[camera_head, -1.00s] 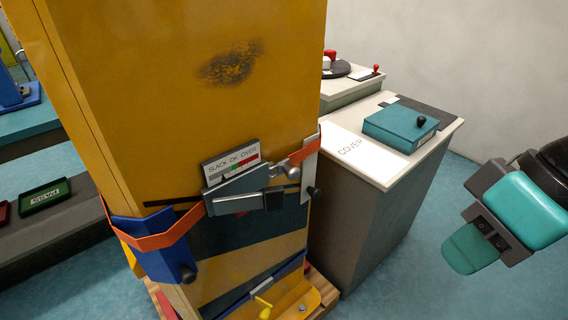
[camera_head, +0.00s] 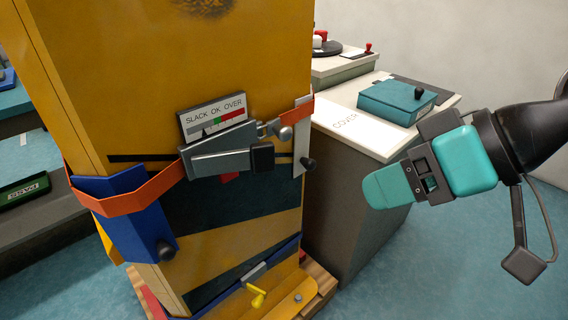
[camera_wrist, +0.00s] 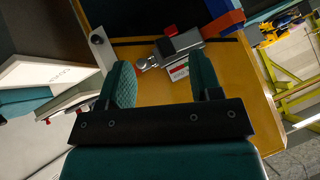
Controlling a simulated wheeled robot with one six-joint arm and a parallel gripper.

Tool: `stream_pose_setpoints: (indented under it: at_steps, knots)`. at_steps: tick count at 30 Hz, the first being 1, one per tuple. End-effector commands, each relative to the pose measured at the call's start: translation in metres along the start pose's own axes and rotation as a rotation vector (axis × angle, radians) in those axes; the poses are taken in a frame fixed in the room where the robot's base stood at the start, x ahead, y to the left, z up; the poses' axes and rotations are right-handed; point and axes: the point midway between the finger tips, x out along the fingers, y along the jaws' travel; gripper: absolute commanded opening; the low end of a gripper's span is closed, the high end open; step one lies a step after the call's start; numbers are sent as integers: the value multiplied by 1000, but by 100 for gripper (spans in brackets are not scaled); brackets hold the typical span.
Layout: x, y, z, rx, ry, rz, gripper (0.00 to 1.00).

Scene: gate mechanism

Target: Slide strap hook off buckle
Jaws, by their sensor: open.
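A grey buckle (camera_head: 222,155) with a black-tipped lever sits on the yellow cabinet, on an orange strap (camera_head: 130,199). A silver strap hook (camera_head: 273,129) is at the buckle's right end, by a short orange strap (camera_head: 297,114) leading to a pale plate (camera_head: 302,150). A SLACK OK OVER gauge (camera_head: 213,118) is above the buckle. My teal gripper (camera_head: 382,188) is right of the cabinet, apart from the hook. In the wrist view my gripper (camera_wrist: 161,78) is open and empty, with the hook (camera_wrist: 143,64) and buckle (camera_wrist: 180,44) beyond the fingers.
The yellow cabinet (camera_head: 110,70) fills the left and middle. A grey counter (camera_head: 350,195) with a white top stands behind my gripper, bearing a teal box (camera_head: 396,103). Floor at right is clear.

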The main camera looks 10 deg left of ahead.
Motion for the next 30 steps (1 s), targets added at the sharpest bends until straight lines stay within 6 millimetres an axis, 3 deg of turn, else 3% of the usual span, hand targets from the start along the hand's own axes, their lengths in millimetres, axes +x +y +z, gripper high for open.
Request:
stream_pose_setpoints:
  at_steps: [1, 6, 9, 18, 23, 30]
  knots:
    - [32, 14, 12, -15, 77, -12, 58]
    - [72, 37, 1, -63, 375, -32, 58]
    - [86, 52, -5, -74, 541, -23, 58]
    - [90, 81, -16, -67, 826, 27, 58]
    - [88, 81, -26, -64, 847, 31, 58]
    - [103, 79, -47, -60, 838, 29, 58]
